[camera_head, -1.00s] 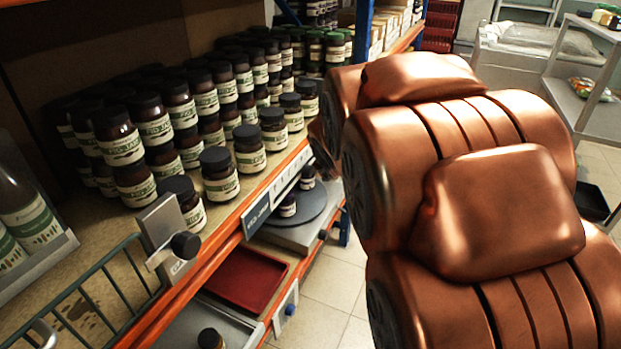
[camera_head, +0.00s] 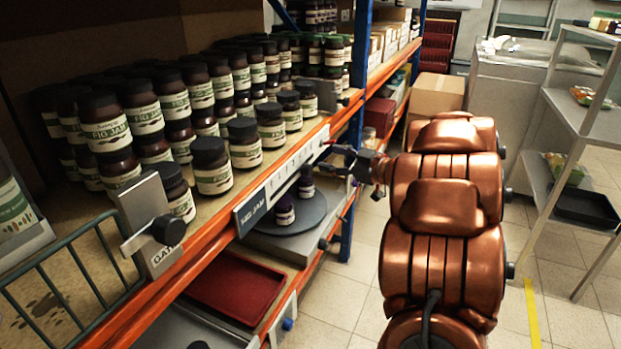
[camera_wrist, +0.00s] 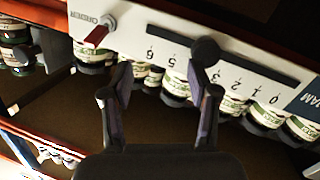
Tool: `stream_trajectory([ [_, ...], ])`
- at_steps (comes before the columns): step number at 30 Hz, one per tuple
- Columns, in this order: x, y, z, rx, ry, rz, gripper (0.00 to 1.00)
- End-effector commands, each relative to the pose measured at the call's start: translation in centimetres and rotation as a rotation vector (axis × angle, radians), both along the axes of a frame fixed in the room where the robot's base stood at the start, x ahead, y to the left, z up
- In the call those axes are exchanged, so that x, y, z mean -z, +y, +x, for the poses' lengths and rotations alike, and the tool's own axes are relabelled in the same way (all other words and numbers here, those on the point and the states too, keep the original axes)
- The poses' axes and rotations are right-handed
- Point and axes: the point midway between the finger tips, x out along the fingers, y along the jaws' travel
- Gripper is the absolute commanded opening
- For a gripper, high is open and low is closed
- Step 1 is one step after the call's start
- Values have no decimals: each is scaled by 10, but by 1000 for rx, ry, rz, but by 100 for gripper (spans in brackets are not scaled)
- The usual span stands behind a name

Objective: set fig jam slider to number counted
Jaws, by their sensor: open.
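The fig jam slider's white plate (camera_wrist: 130,40) shows upside down in the wrist view, with a dark slot and numbers beside it. Its dark round knob (camera_wrist: 205,51) sits between the visible 3 and 5; no 4 shows there. My gripper (camera_wrist: 160,85) is open, its fingers spread below the plate. The right finger reaches up to the knob; whether they touch I cannot tell. In the head view my gripper (camera_head: 340,158) is at the plate's far end, and the dark FIG JAM label (camera_head: 252,211) is at its near end. Fig jam jars (camera_head: 108,130) stand in stacked rows on the shelf.
A red lever (camera_wrist: 97,35) is on the plate by the word ORDER. An orange shelf edge (camera_head: 215,243) runs below the jars. A grey turntable (camera_head: 290,215) with dark jars and a red tray (camera_head: 235,288) sit lower. Bare tiled floor (camera_head: 335,305) lies right of the shelf.

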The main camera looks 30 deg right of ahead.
Motion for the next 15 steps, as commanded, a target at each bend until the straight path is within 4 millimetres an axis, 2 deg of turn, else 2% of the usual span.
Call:
stream_trajectory([
  [1, 11, 0, -9, -37, -6, 30, 60],
  [6, 21, 12, -35, -158, -31, 118, 60],
  [9, 23, 17, -44, -198, -40, 147, 60],
  [15, 22, 24, -39, -218, -43, 160, 60],
])
